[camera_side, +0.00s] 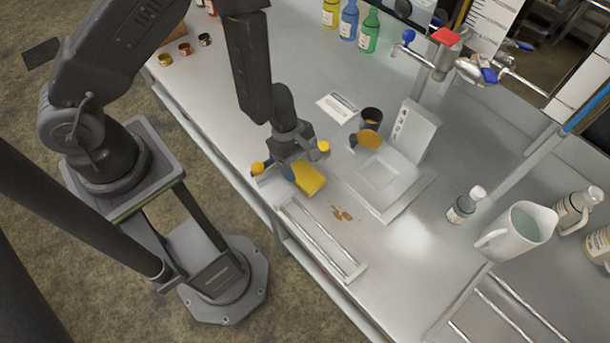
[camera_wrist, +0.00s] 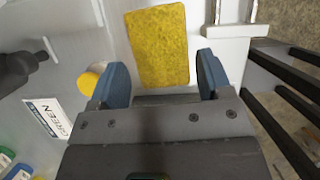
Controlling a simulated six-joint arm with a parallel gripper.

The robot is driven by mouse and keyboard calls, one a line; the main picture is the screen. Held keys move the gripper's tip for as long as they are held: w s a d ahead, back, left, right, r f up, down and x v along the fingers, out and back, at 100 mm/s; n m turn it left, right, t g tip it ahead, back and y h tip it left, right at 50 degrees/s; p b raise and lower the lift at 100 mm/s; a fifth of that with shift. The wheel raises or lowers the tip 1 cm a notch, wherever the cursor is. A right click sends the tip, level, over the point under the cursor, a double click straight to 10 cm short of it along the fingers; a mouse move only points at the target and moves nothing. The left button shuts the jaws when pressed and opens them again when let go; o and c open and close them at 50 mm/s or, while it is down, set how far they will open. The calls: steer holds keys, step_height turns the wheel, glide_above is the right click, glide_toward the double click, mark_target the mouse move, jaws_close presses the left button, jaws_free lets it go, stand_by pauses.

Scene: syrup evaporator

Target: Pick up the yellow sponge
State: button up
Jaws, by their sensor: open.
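The yellow sponge (camera_side: 308,179) lies on the steel counter near its front edge, beside the end of a metal rail. In the side view, it sits directly at my gripper (camera_side: 291,169). In the wrist view, the sponge (camera_wrist: 160,46) is a textured yellow rectangle, and its near end lies between the two blue-grey fingers of my gripper (camera_wrist: 158,80). The fingers are open, with a visible gap to the sponge on each side. I cannot tell how high the fingertips are above the counter.
Two yellow-orange knobs (camera_side: 323,147) (camera_side: 257,168) flank the gripper. A railed rack (camera_side: 318,238) lies along the front edge. Brown crumbs (camera_side: 342,214), a scale (camera_side: 384,188) and a dark cup (camera_side: 371,116) are close by. A white jug (camera_side: 517,231) and a small bottle (camera_side: 465,205) stand further right.

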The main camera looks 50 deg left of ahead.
mark_target(304, 174)
steer(key=shift+x, duration=1.55)
steer(key=shift+f, duration=0.2)
steer(key=c, duration=0.6)
